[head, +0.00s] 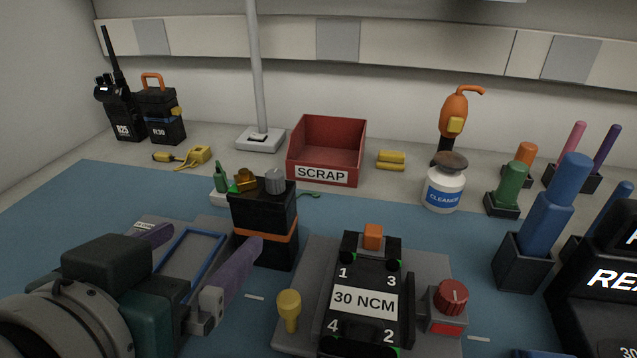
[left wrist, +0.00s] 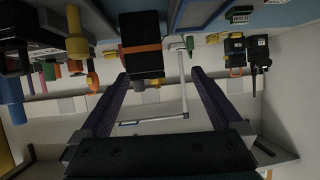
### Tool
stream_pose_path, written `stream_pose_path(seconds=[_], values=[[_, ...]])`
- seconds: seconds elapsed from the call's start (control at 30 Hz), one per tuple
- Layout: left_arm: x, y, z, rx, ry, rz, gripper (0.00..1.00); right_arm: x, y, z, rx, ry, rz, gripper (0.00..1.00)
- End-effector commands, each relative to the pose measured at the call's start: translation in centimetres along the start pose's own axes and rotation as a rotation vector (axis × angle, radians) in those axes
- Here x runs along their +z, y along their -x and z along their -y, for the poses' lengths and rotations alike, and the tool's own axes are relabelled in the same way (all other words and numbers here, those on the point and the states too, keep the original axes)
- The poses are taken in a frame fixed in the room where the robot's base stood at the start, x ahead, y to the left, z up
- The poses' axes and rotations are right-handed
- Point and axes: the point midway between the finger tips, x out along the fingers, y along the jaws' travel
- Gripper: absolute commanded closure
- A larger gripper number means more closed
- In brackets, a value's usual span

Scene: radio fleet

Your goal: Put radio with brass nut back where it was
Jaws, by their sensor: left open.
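A black radio body with an orange band (head: 264,232) stands upright on the blue mat. A brass nut (head: 245,181) and a grey knob (head: 275,180) sit on its top. My left gripper (head: 205,243) is open and empty, low over the mat at the front left. Its right finger overlaps the radio's lower left side in the head view. In the left wrist view the radio (left wrist: 141,62) shows beyond the fingertips, closer to the left finger in that picture. Whether a finger touches it, I cannot tell. My right gripper is not in view.
A grey plate with a blue outline (head: 201,233) lies behind my left gripper. A 30 NCM fixture (head: 362,303) stands right of the radio, with a yellow peg (head: 289,309) beside it. The scrap bin (head: 327,148), cleaner bottle (head: 443,187) and two radios (head: 161,118) stand behind.

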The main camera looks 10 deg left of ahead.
Motion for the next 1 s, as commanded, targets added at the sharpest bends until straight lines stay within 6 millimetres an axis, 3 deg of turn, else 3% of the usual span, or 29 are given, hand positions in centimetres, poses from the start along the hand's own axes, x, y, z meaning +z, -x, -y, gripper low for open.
stream_pose_path(seconds=[0.03,0.1,1.0], values=[[1.1,-1.0,-0.7,0.028,-0.005,-0.038,0.00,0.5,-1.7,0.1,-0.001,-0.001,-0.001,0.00],[1.1,-1.3,-1.4,0.060,-0.001,-0.072,0.00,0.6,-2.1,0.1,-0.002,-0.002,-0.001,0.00],[-0.3,-10.9,-2.9,0.075,0.005,-0.089,0.00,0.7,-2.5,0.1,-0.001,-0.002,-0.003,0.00]])
